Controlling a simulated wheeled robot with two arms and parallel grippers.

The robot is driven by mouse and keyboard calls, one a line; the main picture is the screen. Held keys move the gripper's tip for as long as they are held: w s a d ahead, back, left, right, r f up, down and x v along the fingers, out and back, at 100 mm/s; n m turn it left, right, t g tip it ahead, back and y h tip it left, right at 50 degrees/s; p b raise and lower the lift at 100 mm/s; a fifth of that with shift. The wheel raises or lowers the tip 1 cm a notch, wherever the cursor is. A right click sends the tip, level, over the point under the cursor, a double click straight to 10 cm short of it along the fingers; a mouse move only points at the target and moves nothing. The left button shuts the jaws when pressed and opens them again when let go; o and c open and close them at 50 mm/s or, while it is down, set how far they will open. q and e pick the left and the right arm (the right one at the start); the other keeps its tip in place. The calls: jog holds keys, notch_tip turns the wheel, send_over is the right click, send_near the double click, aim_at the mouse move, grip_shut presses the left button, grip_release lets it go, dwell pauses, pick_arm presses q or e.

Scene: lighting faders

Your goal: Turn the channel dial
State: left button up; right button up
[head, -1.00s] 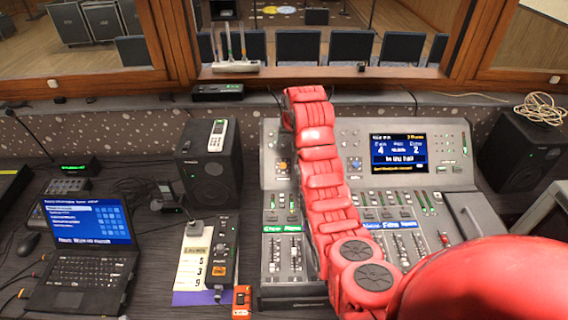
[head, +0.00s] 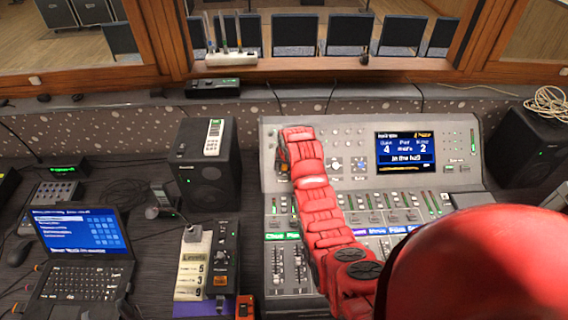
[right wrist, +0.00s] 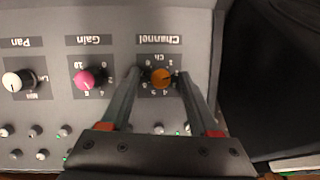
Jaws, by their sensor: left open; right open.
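The channel dial (right wrist: 161,78) is an orange knob with a dark base, under an upside-down "Channel" label in the right wrist view. My right gripper (right wrist: 158,73) is open, with one finger on each side of the dial. A gap shows between the dial and the finger at picture left; the other finger is very close to it, and I cannot tell if it touches. In the head view my red right arm reaches over the mixing console (head: 350,135), and my right gripper (head: 283,160) is mostly hidden at its upper left. My left gripper is not in view.
A pink Gain knob (right wrist: 84,79) and a white Pan knob (right wrist: 13,82) sit beside the dial. A lit screen (head: 405,152) is on the console. A speaker (head: 205,165), a label box (head: 193,268) and a laptop (head: 82,250) stand to the left.

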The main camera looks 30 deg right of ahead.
jog(key=shift+s+r, duration=0.1)
jog(key=shift+c, duration=0.2)
grip_shut()
